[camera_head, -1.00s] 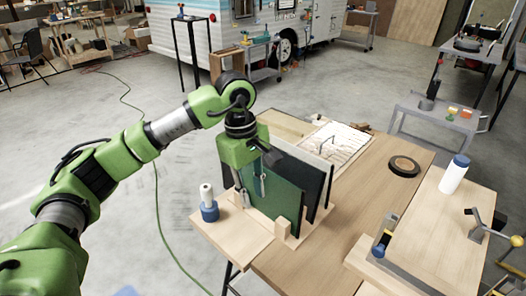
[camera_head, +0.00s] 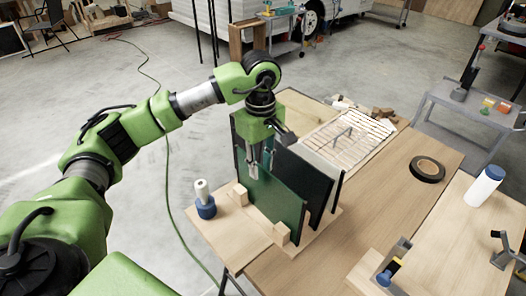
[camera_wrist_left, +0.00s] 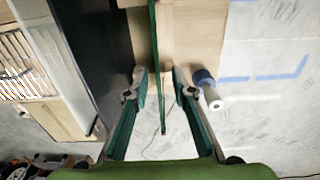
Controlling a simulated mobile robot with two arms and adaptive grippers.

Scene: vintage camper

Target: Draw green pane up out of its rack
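The green pane (camera_head: 278,203) stands upright in a wooden rack (camera_head: 241,193), the front one of several panes. Its lower edge sits between small wooden blocks. My left gripper (camera_head: 262,172) points down at the pane's upper left part. In the left wrist view the pane (camera_wrist_left: 157,45) shows edge-on as a thin green strip between the two fingers of my left gripper (camera_wrist_left: 161,88). The fingers are apart, with a gap on each side of the pane, so the gripper is open. My right gripper is out of view.
Dark and pale panes (camera_head: 318,163) stand close behind the green one. A blue and white bottle (camera_head: 204,201) stands left of the rack. A black tape roll (camera_head: 427,169), a slatted panel (camera_head: 350,138) and a white bottle (camera_head: 484,187) are on the benches to the right.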

